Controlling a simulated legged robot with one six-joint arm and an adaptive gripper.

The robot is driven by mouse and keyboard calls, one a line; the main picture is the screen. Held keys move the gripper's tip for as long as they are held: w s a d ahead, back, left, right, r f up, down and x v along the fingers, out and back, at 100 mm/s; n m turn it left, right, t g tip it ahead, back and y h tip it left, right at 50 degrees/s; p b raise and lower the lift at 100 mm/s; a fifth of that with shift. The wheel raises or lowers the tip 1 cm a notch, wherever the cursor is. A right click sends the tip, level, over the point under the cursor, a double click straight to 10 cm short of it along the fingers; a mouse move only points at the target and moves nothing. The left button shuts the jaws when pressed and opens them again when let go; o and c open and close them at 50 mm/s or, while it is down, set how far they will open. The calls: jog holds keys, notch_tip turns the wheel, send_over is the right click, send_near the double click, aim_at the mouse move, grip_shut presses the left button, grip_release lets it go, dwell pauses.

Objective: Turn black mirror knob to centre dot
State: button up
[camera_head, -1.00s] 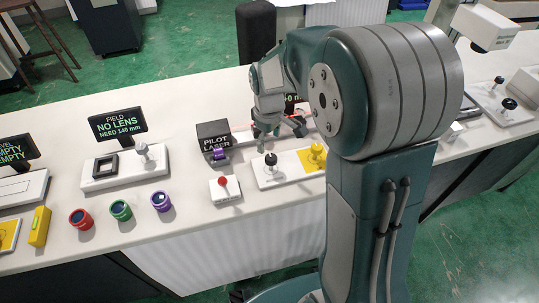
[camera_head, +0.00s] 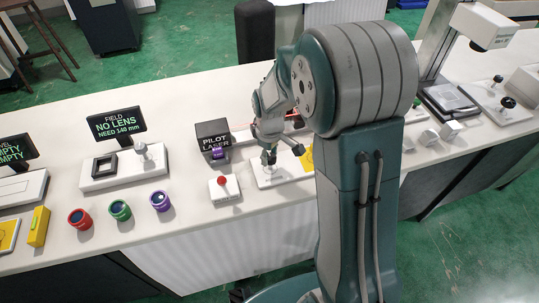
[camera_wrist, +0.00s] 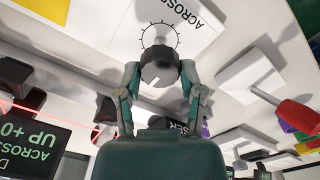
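The black mirror knob (camera_wrist: 158,68) shows in the wrist view as a round dark grey cap with a short white mark on its near side. Behind it is a printed dial ring (camera_wrist: 172,27) with tick marks on a white plate. My gripper (camera_wrist: 160,76) has one finger on each side of the knob, spread apart; a narrow gap seems to show at each side, but contact is hard to judge. In the head view my gripper (camera_head: 268,158) points down over the white mirror base (camera_head: 268,182) and largely hides the knob. I cannot make out a centre dot.
A white box with a red button (camera_head: 222,186) stands just left of the base, with the pilot laser (camera_head: 213,138) behind it. A yellow part (camera_head: 307,156) on the right is partly hidden by my arm. A red beam (camera_wrist: 40,107) crosses the wrist view's left side.

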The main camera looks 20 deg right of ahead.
jog(key=shift+s+f+m, duration=0.15)
jog(key=shift+s+m, duration=0.05)
jog(key=shift+m, duration=0.1)
jog(key=shift+d+m, duration=0.1)
jog(key=shift+m, duration=0.2)
jog(key=m, duration=0.3)
jog(key=shift+m, duration=0.4)
jog(key=m, duration=0.4)
jog(key=shift+m, duration=0.4)
jog(key=o, duration=1.2)
jog(key=shift+c, duration=0.2)
